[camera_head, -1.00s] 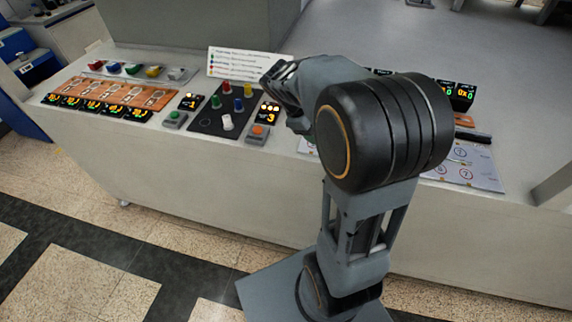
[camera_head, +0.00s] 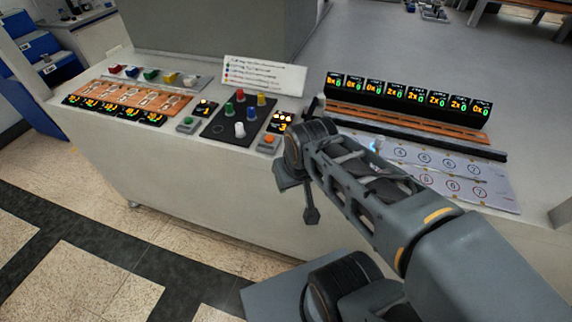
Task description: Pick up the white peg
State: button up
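The white peg (camera_head: 240,129) stands upright near the front of the dark square pad (camera_head: 217,126) on the console. My gripper (camera_head: 299,198) seems to hang at the end of the arm, in front of the console's front edge. It is right of and nearer than the white peg, and apart from it. Its fingers are small and partly hidden by the wrist, so I cannot tell whether they are open or shut. I see nothing held in it.
Red (camera_head: 240,95), green (camera_head: 229,108), blue (camera_head: 251,113) and yellow (camera_head: 261,99) pegs stand close behind the white one. Small boxes with a green button (camera_head: 188,121) and an orange button (camera_head: 269,140) flank the pad. A sign (camera_head: 263,75) stands behind it.

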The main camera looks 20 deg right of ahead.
aim_at(241, 132)
jog(key=u, duration=1.8)
jog(key=i, duration=2.7)
jog(key=z, duration=3.95)
